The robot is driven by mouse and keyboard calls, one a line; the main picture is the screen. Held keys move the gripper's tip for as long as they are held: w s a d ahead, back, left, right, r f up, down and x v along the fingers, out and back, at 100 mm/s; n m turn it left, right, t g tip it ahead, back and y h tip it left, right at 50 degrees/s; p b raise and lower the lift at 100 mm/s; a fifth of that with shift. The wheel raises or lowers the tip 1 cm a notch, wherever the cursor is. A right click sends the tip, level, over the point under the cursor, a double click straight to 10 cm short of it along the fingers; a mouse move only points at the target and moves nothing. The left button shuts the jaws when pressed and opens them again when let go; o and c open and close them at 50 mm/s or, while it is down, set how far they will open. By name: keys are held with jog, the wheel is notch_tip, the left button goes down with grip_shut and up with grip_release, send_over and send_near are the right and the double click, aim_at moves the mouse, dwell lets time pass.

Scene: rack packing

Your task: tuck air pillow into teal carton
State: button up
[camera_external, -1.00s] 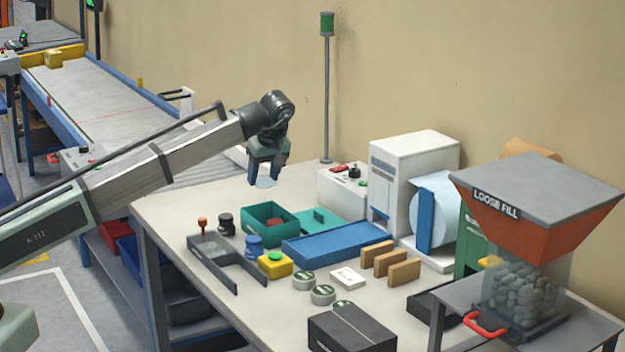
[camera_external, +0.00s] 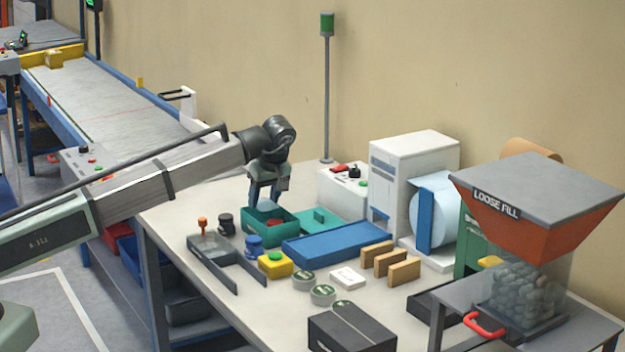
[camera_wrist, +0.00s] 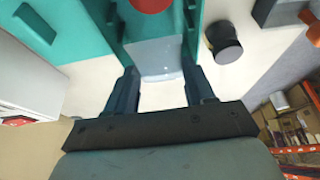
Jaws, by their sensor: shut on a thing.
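The teal carton (camera_external: 257,229) stands open on the table with its teal lid (camera_external: 322,221) lying to its right. A red round item (camera_external: 276,223) is inside the carton and also shows at the top of the wrist view (camera_wrist: 151,4). My gripper (camera_external: 264,205) points down at the carton's back left part. In the wrist view, my gripper (camera_wrist: 160,78) is shut on the pale, see-through air pillow (camera_wrist: 155,56), with a finger on each side. The pillow's far end lies between the teal walls; its exact depth is hard to tell.
A blue flat tray (camera_external: 335,244) lies in front of the lid. A white machine stands behind.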

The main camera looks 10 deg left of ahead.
jog(key=shift+f, duration=0.45)
jog(key=o, duration=1.1)
jog(key=v, duration=1.4)
